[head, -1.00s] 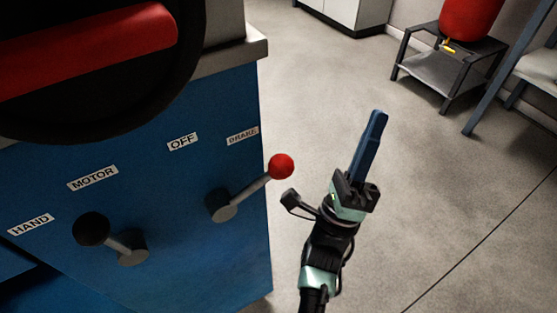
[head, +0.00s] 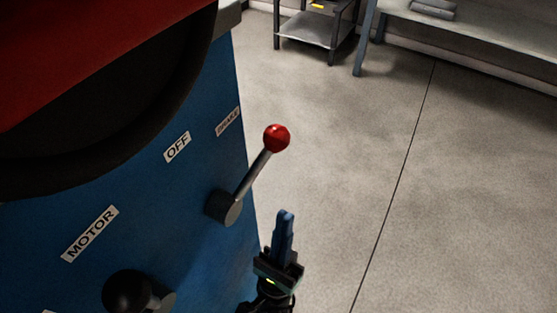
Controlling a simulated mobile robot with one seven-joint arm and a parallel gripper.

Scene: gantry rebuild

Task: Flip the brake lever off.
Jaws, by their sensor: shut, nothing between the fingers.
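The brake lever (head: 254,177) has a grey shaft with a red ball on its end and a round grey hub on the blue panel (head: 195,235). It points up and to the right in the head view, toward the side of the BRAKE label (head: 228,121) and away from the OFF label (head: 177,147). My gripper (head: 285,213) has blue fingers that are shut and empty. It is below the red ball and right of the hub, apart from the lever in the picture. My wrist is cut off by the bottom edge.
A second lever with a black knob (head: 127,291) sits lower left, below the MOTOR label (head: 90,234). A large red and black round part (head: 110,130) overhangs the panel at upper left. Open concrete floor (head: 330,150) lies to the right, with a small stand (head: 313,30) and a bench (head: 500,30) behind.

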